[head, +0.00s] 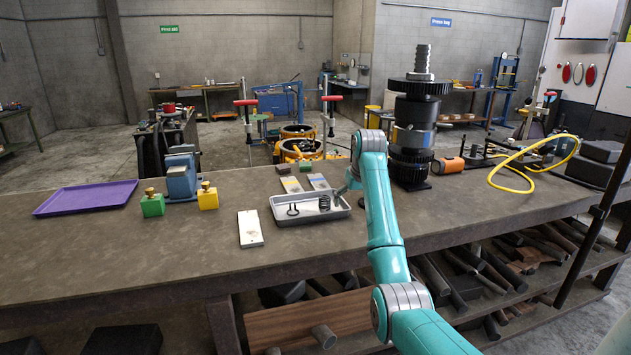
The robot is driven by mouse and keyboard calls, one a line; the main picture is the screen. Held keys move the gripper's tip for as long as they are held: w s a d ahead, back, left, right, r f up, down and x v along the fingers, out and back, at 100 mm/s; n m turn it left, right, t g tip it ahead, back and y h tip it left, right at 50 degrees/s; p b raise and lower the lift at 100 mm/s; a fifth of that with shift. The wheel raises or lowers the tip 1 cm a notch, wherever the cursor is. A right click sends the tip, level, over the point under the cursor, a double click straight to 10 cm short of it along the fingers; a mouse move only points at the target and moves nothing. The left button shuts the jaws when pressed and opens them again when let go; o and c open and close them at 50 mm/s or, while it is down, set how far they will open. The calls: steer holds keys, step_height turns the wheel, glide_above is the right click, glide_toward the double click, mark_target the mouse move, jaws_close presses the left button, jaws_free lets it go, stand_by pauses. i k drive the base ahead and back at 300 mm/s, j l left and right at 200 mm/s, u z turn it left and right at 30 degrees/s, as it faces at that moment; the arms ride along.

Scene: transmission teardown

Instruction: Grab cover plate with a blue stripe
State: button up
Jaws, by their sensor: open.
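Two small flat plates lie behind the metal tray. The right plate (318,181) looks grey-blue and may be the cover plate with a blue stripe; its stripe is too small to make out surely. The left plate (291,185) shows a yellowish tone. A third, pale plate (250,228) lies in front and to the left of the tray, with no blue stripe visible. My gripper (342,191) is over the right end of the tray, right of the grey-blue plate and apart from it. It is open, and my wrist partly hides it.
The tray (275,212) holds several small dark parts. A tall gear shaft (412,125) stands to the right. Green (152,205) and yellow (207,197) blocks, a blue vise (182,175) and a purple tray (88,198) are left. The bench front left is clear.

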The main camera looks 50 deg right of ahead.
mark_target(317, 181)
steer(key=i+l, duration=0.85)
steer(key=i, duration=0.1)
